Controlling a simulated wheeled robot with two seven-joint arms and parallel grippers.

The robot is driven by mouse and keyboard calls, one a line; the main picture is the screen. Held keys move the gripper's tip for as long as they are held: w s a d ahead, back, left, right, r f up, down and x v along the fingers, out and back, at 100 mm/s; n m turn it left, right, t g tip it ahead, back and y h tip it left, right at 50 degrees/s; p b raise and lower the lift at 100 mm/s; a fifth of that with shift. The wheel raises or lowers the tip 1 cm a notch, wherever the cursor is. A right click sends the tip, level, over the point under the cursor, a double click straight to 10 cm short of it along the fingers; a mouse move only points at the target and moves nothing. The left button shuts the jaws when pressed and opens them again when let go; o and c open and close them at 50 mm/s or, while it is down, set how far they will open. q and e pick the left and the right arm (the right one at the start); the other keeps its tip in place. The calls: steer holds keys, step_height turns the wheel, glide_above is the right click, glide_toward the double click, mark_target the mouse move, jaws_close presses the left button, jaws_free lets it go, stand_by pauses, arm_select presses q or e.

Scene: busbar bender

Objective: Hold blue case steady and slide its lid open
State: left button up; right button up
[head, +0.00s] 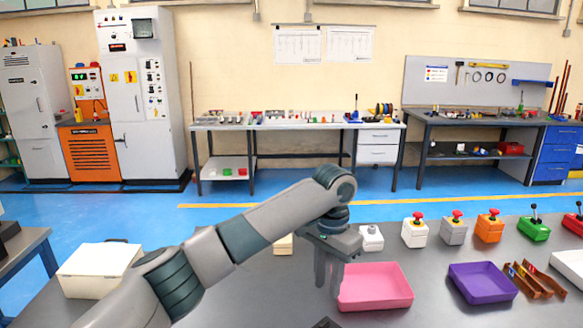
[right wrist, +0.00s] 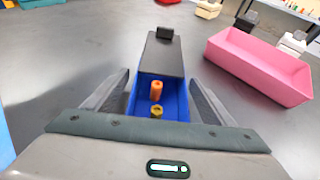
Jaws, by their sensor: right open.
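The blue case (right wrist: 174,94) lies in the right wrist view with its dark grey lid (right wrist: 162,57) slid toward the far end, so the near part is uncovered. A small black knob (right wrist: 164,33) stands at the lid's far end. Inside the opening are an orange cylinder (right wrist: 156,90) and a brass-coloured piece (right wrist: 156,111). My right gripper (right wrist: 164,92) is open, one finger on each side of the case; contact is unclear. My left gripper (head: 329,275) points down beside the pink tray; its finger gap is unclear. In the head view only a dark piece shows at the bottom edge.
A pink tray (head: 376,298) stands right of the left gripper, and also right of the case in the wrist view (right wrist: 258,68). A purple tray (head: 482,291) and brown brackets (head: 533,279) lie further right. Button boxes line the back. A cream box (head: 98,272) is left.

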steer(key=v, duration=1.1)
steer(key=shift+s+d+r, duration=0.2)
steer(key=shift+s+r, duration=0.05)
